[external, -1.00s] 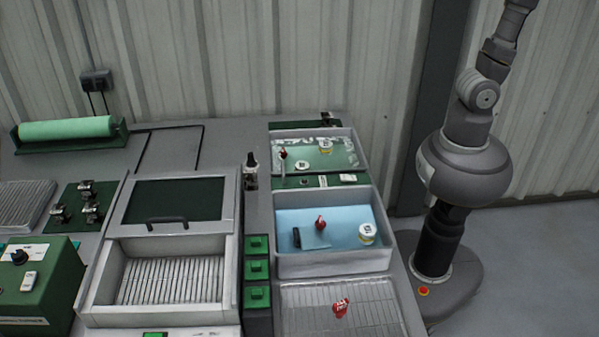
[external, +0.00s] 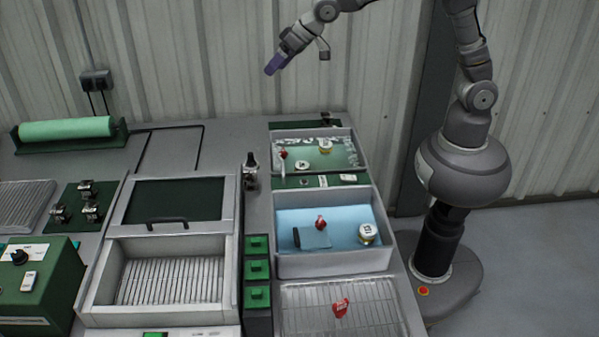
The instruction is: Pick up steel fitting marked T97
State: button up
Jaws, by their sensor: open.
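My gripper (external: 273,67) is in the upper middle of the external view, high above the back of the bench and empty. Its jaws are too small to make out well. Several small fittings are in view, but their markings are too small to read, so I cannot tell which is T97. A pale round fitting (external: 368,233) and a red fitting (external: 320,223) are in the blue-lined tray (external: 332,262). Another red fitting (external: 340,308) lies on the wire rack (external: 374,318). The green-lined tray (external: 318,133) holds pale round fittings (external: 302,165) and (external: 325,145) and a red one (external: 283,154).
Left of the trays stand a dark-topped upright tool (external: 250,170) and a column of green blocks (external: 258,268). A grey box with a dark lid panel (external: 176,200) is further left. A green roll (external: 66,127) lies at the back left. The air above the bench is clear.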

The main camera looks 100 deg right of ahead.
notch_tip(320, 180, down, 21)
jog(key=s+d+m+g, duration=0.2)
jog(key=g, duration=0.2)
jog(key=m+g, duration=0.2)
send_over(302, 166)
notch_tip(302, 166, down, 12)
jog(key=shift+s+f, duration=0.1)
jog(key=shift+f, duration=0.1)
jog(key=shift+g, duration=0.3)
jog(key=f+b, duration=0.1)
jog(key=f, duration=0.3)
jog(key=f+b, duration=0.2)
jog(key=f, duration=0.2)
jog(key=shift+w+d+f, duration=0.1)
jog(key=shift+w+d, duration=0.1)
jog(key=shift+c, duration=0.7)
jog(key=c, duration=1.1)
jog(key=shift+c, duration=0.2)
jog(key=shift+r, duration=0.2)
